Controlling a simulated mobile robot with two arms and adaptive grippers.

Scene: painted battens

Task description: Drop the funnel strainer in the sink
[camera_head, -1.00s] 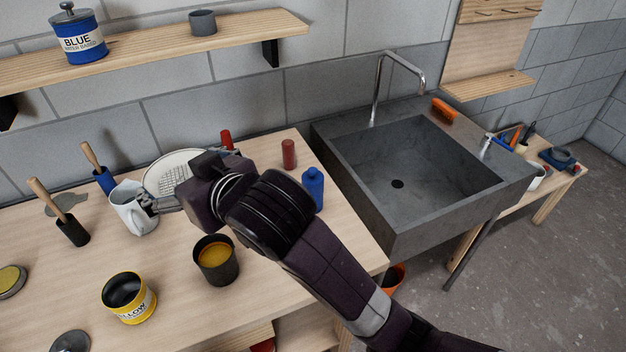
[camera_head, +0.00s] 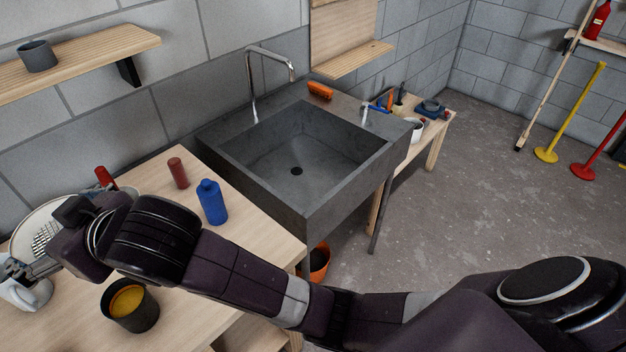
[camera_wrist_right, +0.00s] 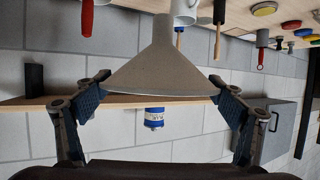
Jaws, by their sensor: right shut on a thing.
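The funnel strainer shows in the wrist view as a grey-beige cone (camera_wrist_right: 160,72) with its wide rim between my fingers. In the head view, its pale round rim and mesh (camera_head: 42,232) show at the far left above the workbench, partly hidden by my gripper. My right gripper (camera_wrist_right: 159,95) is shut on the strainer, one finger at each side of the rim. The grey stone sink (camera_head: 300,150) stands right of the workbench; its basin is empty, with a dark drain in the floor. My left gripper is not in view.
A blue bottle (camera_head: 211,202), a dark red bottle (camera_head: 178,173) and a dark pot of yellow paint (camera_head: 130,305) stand on the workbench (camera_head: 265,240).

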